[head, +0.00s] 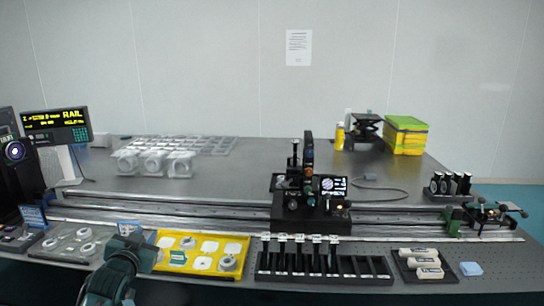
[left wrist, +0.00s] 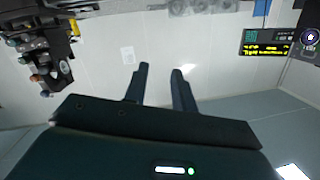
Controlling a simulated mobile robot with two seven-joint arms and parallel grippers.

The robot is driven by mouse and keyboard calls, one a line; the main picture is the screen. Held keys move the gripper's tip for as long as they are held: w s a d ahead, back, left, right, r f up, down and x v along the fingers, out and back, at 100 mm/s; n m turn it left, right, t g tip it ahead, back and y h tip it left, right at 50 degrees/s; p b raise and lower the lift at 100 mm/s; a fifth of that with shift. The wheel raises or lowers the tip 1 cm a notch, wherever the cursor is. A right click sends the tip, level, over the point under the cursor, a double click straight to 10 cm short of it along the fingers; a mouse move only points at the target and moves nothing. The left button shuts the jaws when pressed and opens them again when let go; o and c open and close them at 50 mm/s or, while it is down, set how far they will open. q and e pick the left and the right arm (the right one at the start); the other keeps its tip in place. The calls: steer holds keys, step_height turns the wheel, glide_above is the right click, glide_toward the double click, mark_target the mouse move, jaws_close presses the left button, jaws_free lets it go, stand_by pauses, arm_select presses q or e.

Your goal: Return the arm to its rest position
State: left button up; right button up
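My left arm (head: 118,268) comes in at the lower left of the head view, in front of the near table edge, beside a yellow tray. In the left wrist view, the two dark fingers of my left gripper (left wrist: 160,74) stand apart with nothing between them. Grey wall shows behind the fingers. My right arm and gripper are not seen in either view.
The optical table (head: 230,180) carries a long rail and a black optics assembly (head: 310,190). Along the front lie a yellow tray (head: 242,246), a black slotted rack (head: 322,267) and a tray with white blocks (head: 424,262). A RAIL display (head: 57,125) stands left.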

arm_select(q)
steer(key=s+d+f+g+h, duration=0.2)
steer(key=s+d+f, duration=0.5)
steer(key=s+f, duration=0.3)
steer(key=s+d+f+g+h, duration=0.1)
steer(key=s+d+f, duration=0.2)
steer(key=s, duration=0.6)
steer(key=s+d+f+g, duration=0.1)
steer(key=s+d+f, duration=0.3)
steer(key=s, duration=0.4)
steer(key=s+d+f+g+h, duration=0.1)
steer(key=s+d+f, duration=0.2)
steer(key=s, duration=0.6)
steer(key=shift+s+d+f+g+h, duration=0.2)
steer(key=shift+s+d+g+h, duration=0.15)
steer(key=shift+d, duration=0.35)
